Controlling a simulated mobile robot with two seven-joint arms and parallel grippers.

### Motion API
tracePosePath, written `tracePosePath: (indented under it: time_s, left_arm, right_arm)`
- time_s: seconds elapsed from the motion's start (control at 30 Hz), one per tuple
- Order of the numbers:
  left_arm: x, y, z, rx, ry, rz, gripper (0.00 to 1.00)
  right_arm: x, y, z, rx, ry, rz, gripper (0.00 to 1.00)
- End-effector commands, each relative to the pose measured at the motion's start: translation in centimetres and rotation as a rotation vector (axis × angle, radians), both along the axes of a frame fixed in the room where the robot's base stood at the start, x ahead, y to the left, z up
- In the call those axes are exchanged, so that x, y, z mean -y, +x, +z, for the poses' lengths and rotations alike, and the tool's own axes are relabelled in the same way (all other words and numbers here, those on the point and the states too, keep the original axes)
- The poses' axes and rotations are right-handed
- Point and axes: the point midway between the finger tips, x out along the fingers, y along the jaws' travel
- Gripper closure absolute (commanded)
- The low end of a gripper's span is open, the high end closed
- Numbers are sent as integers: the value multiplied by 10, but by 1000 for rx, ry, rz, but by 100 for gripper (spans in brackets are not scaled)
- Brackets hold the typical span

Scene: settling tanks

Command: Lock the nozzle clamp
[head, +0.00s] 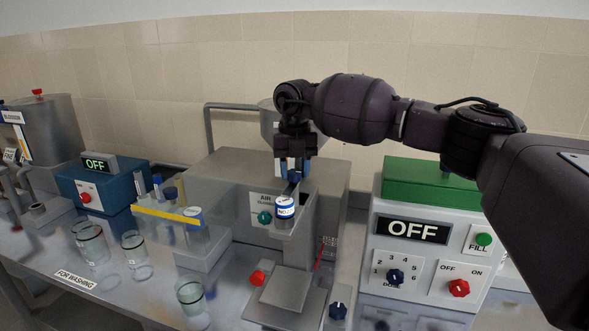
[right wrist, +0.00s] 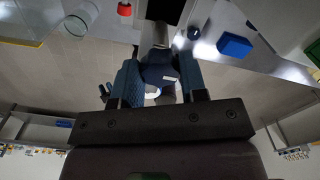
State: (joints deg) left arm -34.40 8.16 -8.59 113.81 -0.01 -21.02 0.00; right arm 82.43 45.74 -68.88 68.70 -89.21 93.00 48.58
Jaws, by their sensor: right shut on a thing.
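The nozzle (head: 285,208), a blue and white cylinder with a partly readable label, sits at the front of the grey machine's arm, above a square plate. My right gripper (head: 292,172) points down just above the nozzle. Its blue fingers are shut on a dark piece, which I take to be the nozzle clamp's lever (head: 294,187). In the right wrist view a dark blue piece (right wrist: 160,75) lies between the fingers (right wrist: 160,90). The fingers hide much of the clamp, and I cannot tell its position. My left gripper is not in view.
A control box (head: 411,230) reading OFF with a green top stands at right. A clear guard (head: 190,215) with a yellow strip and glass jars (head: 90,242) stand at left. A red knob (head: 257,278) and a dark blue knob (head: 338,311) flank the base plate (head: 285,305).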

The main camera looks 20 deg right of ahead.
Motion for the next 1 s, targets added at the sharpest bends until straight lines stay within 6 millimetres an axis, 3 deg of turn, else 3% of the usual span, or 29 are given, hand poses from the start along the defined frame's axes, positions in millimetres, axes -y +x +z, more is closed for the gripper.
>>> tracePosePath:
  time_s: [0.07,0.1,0.23,0.63,1.0]
  left_arm:
    - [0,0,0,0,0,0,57]
    - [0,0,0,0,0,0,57]
    - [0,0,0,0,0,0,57]
    - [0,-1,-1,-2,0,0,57]
    - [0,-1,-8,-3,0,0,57]
  right_arm:
    - [0,1,2,3,1,-2,84]
    - [0,1,2,3,1,-2,56]
    - [0,0,1,2,1,-1,36]
    - [0,1,8,3,1,0,35]
    - [0,1,69,5,1,-1,35]
